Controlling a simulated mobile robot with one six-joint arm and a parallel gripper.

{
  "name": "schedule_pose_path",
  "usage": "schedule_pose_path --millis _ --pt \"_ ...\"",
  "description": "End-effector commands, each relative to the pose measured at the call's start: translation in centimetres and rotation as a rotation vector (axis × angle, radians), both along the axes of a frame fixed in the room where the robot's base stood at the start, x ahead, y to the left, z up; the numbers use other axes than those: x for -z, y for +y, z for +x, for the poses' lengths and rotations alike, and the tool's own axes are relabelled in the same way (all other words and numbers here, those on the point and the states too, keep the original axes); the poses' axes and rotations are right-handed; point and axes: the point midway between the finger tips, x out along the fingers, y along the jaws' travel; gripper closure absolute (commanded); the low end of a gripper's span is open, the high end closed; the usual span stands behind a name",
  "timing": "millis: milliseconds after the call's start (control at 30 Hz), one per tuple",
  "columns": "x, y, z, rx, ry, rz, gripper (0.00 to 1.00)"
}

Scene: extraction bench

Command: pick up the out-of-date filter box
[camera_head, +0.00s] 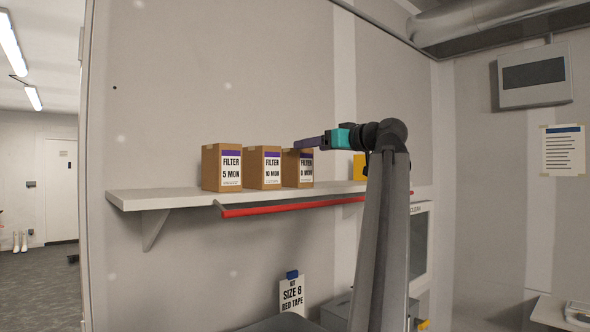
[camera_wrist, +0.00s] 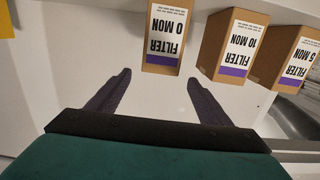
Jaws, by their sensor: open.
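Three brown filter boxes with white and purple labels stand upright in a row on the shelf. In the head view the left box reads 5 MON (camera_head: 222,170), the middle one 10 MON (camera_head: 263,170) and the right one 0 MON (camera_head: 306,170), the lowest number. My gripper (camera_head: 300,143) is at the top of the 0 MON box there, hiding part of it. In the wrist view the labels appear upside down. My gripper (camera_wrist: 158,77) is open and empty, its fingers pointing toward the 0 MON box (camera_wrist: 165,35), which lies just beyond the fingertips.
The white shelf (camera_head: 140,198) is fixed to a grey wall, with a red rod (camera_head: 270,210) along its front. A yellow object (camera_head: 359,167) stands right of the boxes, partly behind my arm. A SIZE 8 RED TAPE sign (camera_head: 291,296) is below. The shelf's left end is clear.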

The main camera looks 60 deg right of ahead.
Motion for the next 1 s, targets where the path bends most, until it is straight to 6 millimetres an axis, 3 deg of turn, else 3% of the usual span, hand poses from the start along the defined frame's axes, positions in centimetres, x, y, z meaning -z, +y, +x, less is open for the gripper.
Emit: schedule_pose_path --millis 167,700,1000 --pt "-0.1 -0.5 1.0 0.001 0.001 0.000 0.27" --pt "0.3 -2.8 7.4 0.004 0.001 0.001 0.27" --pt "0.5 -2.9 7.7 0.006 0.000 0.000 0.27"
